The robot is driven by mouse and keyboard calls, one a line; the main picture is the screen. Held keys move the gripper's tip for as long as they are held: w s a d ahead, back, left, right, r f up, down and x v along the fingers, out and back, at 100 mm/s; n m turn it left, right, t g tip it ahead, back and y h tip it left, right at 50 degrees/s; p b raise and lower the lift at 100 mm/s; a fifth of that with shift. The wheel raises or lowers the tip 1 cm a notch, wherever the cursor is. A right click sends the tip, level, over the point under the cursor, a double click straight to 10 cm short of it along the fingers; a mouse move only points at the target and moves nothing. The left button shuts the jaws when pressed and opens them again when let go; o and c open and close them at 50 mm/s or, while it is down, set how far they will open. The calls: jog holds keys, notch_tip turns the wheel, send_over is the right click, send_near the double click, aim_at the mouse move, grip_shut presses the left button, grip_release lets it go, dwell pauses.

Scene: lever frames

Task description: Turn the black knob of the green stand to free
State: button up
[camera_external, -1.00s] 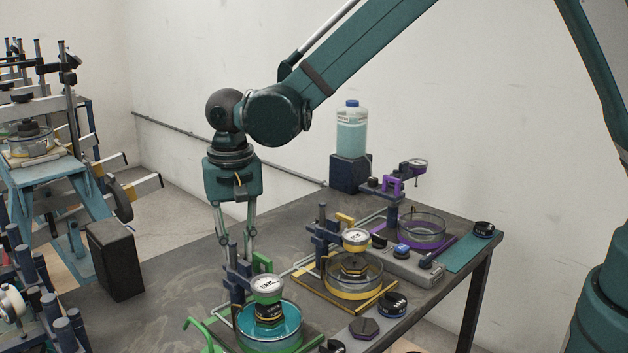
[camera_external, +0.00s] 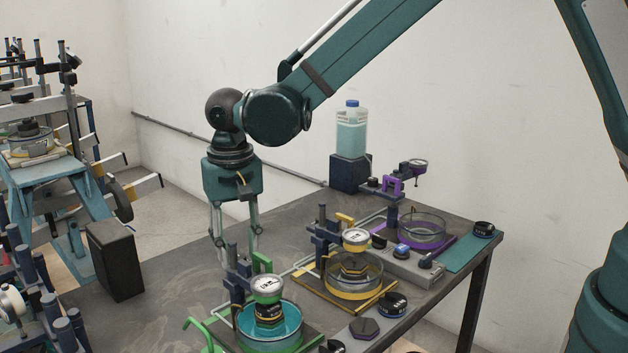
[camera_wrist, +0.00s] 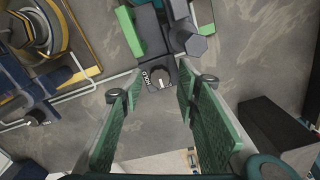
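The green stand shows in the external view as a green-trimmed dark clamp post (camera_external: 236,285) beside a teal dish with a white-faced gauge (camera_external: 267,284). In the wrist view, the stand's green block and dark body (camera_wrist: 150,42) are at the top centre. Its small black knob (camera_wrist: 161,75) has a pale mark and sits beside a label reading HOLD. My gripper (camera_wrist: 158,92) is open and empty, with one green-padded finger on each side of the knob in the picture. Contact cannot be told. In the external view, my gripper (camera_external: 236,242) points down just behind the post, and the knob is hidden.
A yellow stand with a glass dish (camera_external: 352,285) is to the right, with a purple stand (camera_external: 421,232) beyond it. A jug (camera_external: 351,130) stands on a dark block at the back. Bare tabletop (camera_external: 160,290) lies to the left.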

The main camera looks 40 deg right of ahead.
aim_at(239, 255)
jog(key=shift+r, duration=0.15)
notch_tip(239, 255, up, 12)
dwell(0.6)
dwell(0.3)
jog(key=s+d+r+n+t+b, duration=0.1)
jog(key=s+d+r+b, duration=0.2)
jog(key=d, duration=0.5)
jog(key=s+d+r+t, duration=0.1)
jog(key=s+d+r, duration=0.3)
jog(key=d, duration=0.5)
jog(key=s+d+r+n+t+b, duration=0.1)
jog(key=s+d+b, duration=0.1)
jog(key=s+d, duration=0.45)
jog(key=s+d+f+n+t+b, duration=0.1)
jog(key=s+d+f+t+b, duration=0.1)
jog(key=s+d, duration=0.6)
jog(key=s+d+f+n+t+b, duration=0.1)
jog(key=s+d+f+t+b, duration=0.1)
jog(key=s+d+f, duration=0.3)
jog(key=s+d, duration=0.3)
jog(key=d, duration=0.2)
jog(key=shift+s, duration=0.25)
